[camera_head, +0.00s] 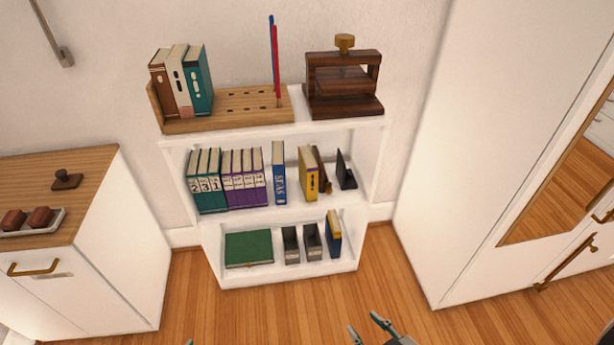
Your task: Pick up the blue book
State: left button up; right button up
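A blue book (279,174) with pale lettering on its spine stands upright on the middle shelf of the white bookcase (290,211). Purple books (244,180) are to its left and a yellow book (308,174) to its right, with gaps beside it. A second, smaller blue book (333,243) with yellow on it stands on the bottom shelf at the right. My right gripper (369,328) is at the bottom edge, its fingers apart, empty and far from the books. Only a small tip of my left gripper (189,342) shows at the bottom edge; its state is hidden.
A wooden rack (240,107) with books and a wooden press (343,80) stand on top of the bookcase. A cabinet (105,235) is at left and a white wardrobe (470,150) at right. The wood floor (290,310) before the shelves is clear.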

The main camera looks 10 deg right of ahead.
aim_at(278, 157)
jog(key=i+j+u, duration=0.25)
jog(key=i, duration=0.45)
jog(key=i+u, duration=0.2)
jog(key=i, duration=0.5)
